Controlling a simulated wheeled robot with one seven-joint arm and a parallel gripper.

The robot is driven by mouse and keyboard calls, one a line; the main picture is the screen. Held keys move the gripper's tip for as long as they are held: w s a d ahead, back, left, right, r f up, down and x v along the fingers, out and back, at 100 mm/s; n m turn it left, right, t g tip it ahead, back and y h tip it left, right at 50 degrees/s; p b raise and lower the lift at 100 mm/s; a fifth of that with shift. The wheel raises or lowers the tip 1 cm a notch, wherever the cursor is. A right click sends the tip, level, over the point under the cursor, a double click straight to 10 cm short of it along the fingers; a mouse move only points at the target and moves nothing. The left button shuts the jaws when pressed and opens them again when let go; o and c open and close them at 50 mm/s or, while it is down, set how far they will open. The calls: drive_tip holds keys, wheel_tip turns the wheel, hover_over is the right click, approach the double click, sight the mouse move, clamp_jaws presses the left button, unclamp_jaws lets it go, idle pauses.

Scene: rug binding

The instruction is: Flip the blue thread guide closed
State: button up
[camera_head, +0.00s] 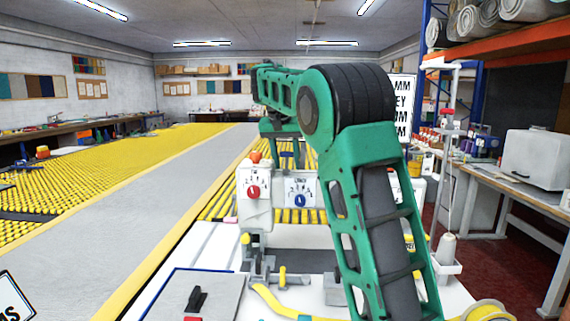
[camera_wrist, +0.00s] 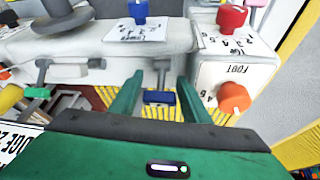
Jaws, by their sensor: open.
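The blue thread guide (camera_wrist: 158,97) shows in the wrist view as a small blue block at the end of a grey bracket on the white sewing machine (camera_wrist: 75,45). My gripper (camera_wrist: 157,88) is open, with one green finger on each side of the blue block in the picture. I see no clear contact, and I cannot tell the depth between them. In the head view my gripper (camera_head: 286,158) hangs behind the machine head (camera_head: 255,212). The guide cannot be made out there.
A red knob (camera_wrist: 231,17), a blue knob (camera_wrist: 138,10) and an orange knob (camera_wrist: 233,97) stick out near my gripper. A grey lever (camera_wrist: 68,68) is at the left. Yellow rollers (camera_head: 130,160) and a grey rug strip (camera_head: 165,205) lie left of the machine.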

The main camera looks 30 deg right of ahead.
drive_tip(key=c, duration=0.7)
drive_tip(key=shift+w+d+f+g+y, duration=0.1)
drive_tip(key=shift+w+d+g+y, duration=0.25)
drive_tip(key=shift+g+y, duration=0.4)
drive_tip(key=shift+c, duration=0.2)
drive_tip(key=shift+g, duration=0.45)
drive_tip(key=o, duration=0.7)
drive_tip(key=shift+o, duration=0.2)
